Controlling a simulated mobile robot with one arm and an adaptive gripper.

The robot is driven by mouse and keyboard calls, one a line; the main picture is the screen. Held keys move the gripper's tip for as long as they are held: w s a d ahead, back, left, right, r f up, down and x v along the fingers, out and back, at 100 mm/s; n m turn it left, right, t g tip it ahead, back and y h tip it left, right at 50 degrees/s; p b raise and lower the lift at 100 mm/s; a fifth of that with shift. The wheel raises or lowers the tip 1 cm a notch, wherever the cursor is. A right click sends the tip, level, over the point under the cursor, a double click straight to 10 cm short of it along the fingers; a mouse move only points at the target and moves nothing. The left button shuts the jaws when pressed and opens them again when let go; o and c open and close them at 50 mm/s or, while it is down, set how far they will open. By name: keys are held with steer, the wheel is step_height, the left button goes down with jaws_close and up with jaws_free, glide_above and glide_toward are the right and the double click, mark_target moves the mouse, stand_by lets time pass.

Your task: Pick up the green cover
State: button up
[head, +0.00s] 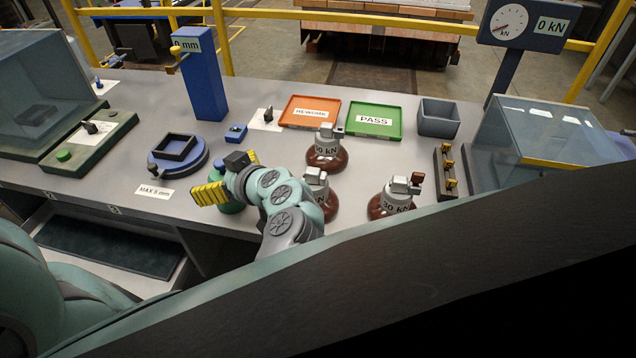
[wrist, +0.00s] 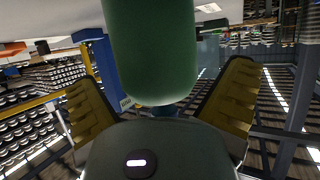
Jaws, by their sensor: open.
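The green cover shows in the wrist view as a large dark green rounded body (wrist: 150,50) at top centre, between my two yellow fingers. In the head view a green piece (head: 228,208), which looks like the same cover, stands at the front edge of the table, partly hidden by a finger. My gripper (head: 228,180) is at this piece, with its yellow fingers spread apart. In the wrist view the fingers of my gripper (wrist: 162,78) stand wide on both sides of the green body, with gaps visible. I cannot tell how deep it sits between them.
Brown insulators with kN labels stand right of my arm, one (head: 325,158) behind and one (head: 392,205) to the right. A blue round fixture (head: 178,165) is to the left. An orange tray (head: 310,105) and green PASS tray (head: 375,108) lie behind.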

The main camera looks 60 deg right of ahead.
steer(key=c, duration=1.1)
steer(key=shift+c, duration=0.2)
steer(key=shift+r, duration=0.15)
